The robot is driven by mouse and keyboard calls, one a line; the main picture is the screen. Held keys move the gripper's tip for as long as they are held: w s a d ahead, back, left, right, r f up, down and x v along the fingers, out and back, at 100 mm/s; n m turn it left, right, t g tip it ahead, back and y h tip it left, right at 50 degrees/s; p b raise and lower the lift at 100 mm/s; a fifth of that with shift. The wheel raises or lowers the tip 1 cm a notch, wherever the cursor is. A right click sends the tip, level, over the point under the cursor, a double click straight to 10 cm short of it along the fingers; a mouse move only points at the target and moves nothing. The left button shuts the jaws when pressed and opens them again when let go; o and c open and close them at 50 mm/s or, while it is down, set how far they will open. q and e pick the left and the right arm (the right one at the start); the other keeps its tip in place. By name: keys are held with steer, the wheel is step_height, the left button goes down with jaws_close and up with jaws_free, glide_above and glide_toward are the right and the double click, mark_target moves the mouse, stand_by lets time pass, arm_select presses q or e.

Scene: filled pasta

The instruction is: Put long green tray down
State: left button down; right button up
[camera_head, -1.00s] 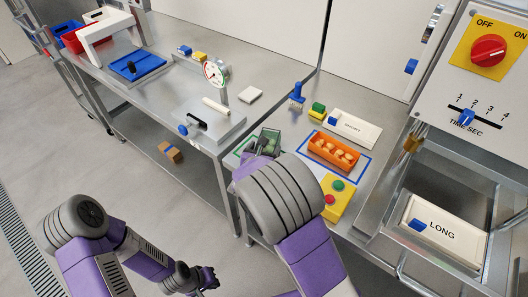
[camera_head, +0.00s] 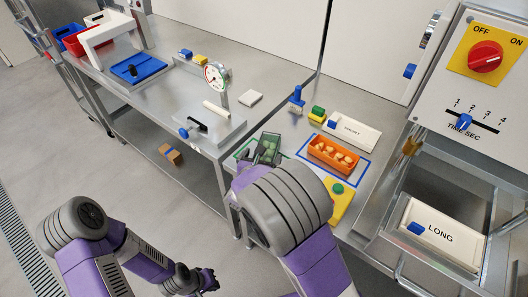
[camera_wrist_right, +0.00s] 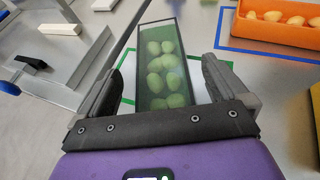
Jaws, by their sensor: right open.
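The long green tray (camera_wrist_right: 160,28), with several pale green pasta pieces in it, lies between the fingers of my right gripper (camera_wrist_right: 165,90) in the right wrist view. The fingers are open, with gaps on both sides of the tray. The tray appears to rest inside a green-outlined area (camera_wrist_right: 195,60) on the table. In the head view, the tray (camera_head: 270,140) is partly hidden by my right gripper (camera_head: 264,158). My left gripper (camera_head: 205,279) is low at the bottom, away from the table; its finger opening is unclear.
An orange tray (camera_head: 334,168) of pasta sits in a blue outline to the right. A button box (camera_head: 335,208) is in front of it. A white LONG block (camera_head: 440,234) and a SHORT block (camera_head: 352,131) lie further right. A press device with a gauge (camera_head: 215,76) stands left.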

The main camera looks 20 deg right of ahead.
arm_select(q)
step_height(320, 180, up, 2)
steer(key=shift+r+p, duration=0.1)
steer(key=shift+p, duration=0.8)
arm_select(e)
steer(key=v, duration=0.9)
arm_select(q)
steer(key=shift+s, duration=0.1)
arm_select(e)
steer(key=shift+f, duration=0.2)
